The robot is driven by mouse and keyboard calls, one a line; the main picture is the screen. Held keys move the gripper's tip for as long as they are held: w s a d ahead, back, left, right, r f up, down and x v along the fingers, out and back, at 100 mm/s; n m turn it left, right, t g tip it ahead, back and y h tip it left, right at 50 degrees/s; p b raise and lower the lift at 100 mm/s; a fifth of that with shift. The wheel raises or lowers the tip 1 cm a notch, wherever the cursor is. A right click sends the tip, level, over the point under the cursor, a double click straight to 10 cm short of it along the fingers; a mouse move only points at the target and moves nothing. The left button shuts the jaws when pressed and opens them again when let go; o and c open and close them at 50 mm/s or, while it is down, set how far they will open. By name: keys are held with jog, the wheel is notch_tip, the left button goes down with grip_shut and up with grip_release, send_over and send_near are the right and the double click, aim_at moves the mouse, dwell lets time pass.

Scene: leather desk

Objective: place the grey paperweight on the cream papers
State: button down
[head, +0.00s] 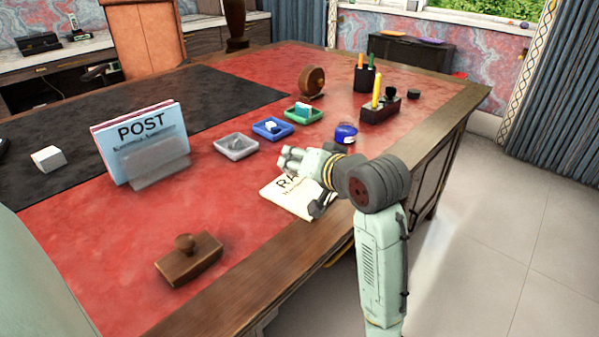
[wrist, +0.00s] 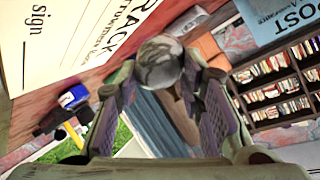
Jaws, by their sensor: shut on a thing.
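My gripper (head: 289,160) reaches over the red leather desk top, above the cream papers. The wrist view shows its two fingers (wrist: 160,75) shut on the grey paperweight (wrist: 160,62), a round, marbled grey thing at the fingertips. I cannot make out the paperweight in the head view. The cream papers (head: 284,198) lie near the desk's front edge, partly hidden by my gripper and wrist. In the wrist view the papers (wrist: 60,35) fill the upper left, with printed words; the paperweight appears just beside their edge. I cannot tell its exact height above the desk.
Grey (head: 236,148), blue (head: 272,129) and green (head: 303,114) trays stand behind the papers. A blue-lidded jar (head: 345,133) is close to my wrist. A POST letter rack (head: 150,165) stands left. A brown wooden blotter (head: 188,260) sits front left, with bare red leather around it.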

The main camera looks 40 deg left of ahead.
jog(key=shift+w+a+f, duration=0.1)
jog(key=shift+w+f, duration=0.05)
jog(key=shift+f, duration=1.6)
jog(key=shift+f, duration=0.15)
jog(key=c, duration=1.3)
grip_release()
jog(key=shift+c, duration=0.2)
jog(key=shift+r, duration=0.2)
jog(key=v, duration=1.2)
